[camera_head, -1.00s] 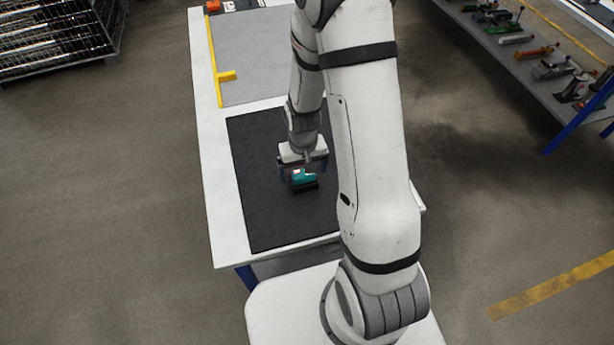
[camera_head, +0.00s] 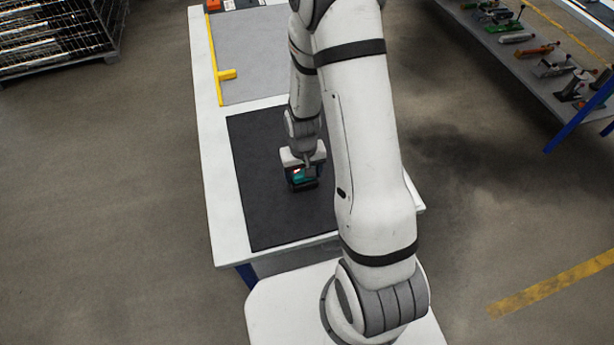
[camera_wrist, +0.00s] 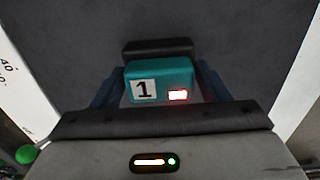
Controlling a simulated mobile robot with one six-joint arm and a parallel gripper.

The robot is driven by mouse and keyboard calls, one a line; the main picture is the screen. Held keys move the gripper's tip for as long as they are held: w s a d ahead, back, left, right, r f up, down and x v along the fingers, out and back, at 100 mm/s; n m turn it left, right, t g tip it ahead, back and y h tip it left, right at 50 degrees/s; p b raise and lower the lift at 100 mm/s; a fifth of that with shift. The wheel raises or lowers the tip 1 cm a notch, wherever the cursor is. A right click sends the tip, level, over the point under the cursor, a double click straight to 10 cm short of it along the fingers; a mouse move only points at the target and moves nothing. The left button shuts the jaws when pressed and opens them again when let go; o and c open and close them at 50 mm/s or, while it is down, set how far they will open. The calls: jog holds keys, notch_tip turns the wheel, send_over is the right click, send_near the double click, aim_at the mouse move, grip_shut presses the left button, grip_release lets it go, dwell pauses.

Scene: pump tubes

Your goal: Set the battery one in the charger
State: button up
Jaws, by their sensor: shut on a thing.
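The teal battery (camera_wrist: 165,72) carries a white label with a black "1" and a lit red-and-white patch in the wrist view. Its black end (camera_wrist: 158,48) points away from my gripper. My gripper (camera_wrist: 158,88) has its two dark blue fingers on either side of the battery and is shut on it. In the head view the battery (camera_head: 303,176) is at the dark mat (camera_head: 262,215), directly under my gripper (camera_head: 303,170). I cannot tell whether it touches the mat. No charger can be made out for certain.
The white table (camera_head: 219,212) has a grey panel with a yellow strip (camera_head: 214,62) and yellow tab farther back. Orange and dark items (camera_head: 212,5) sit at the table's far edge. A shelf with several tools (camera_head: 540,55) stands at the right. The mat's near part is bare.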

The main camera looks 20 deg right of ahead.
jog(key=c, duration=0.4)
jog(key=shift+c, duration=0.2)
jog(key=shift+r, duration=0.15)
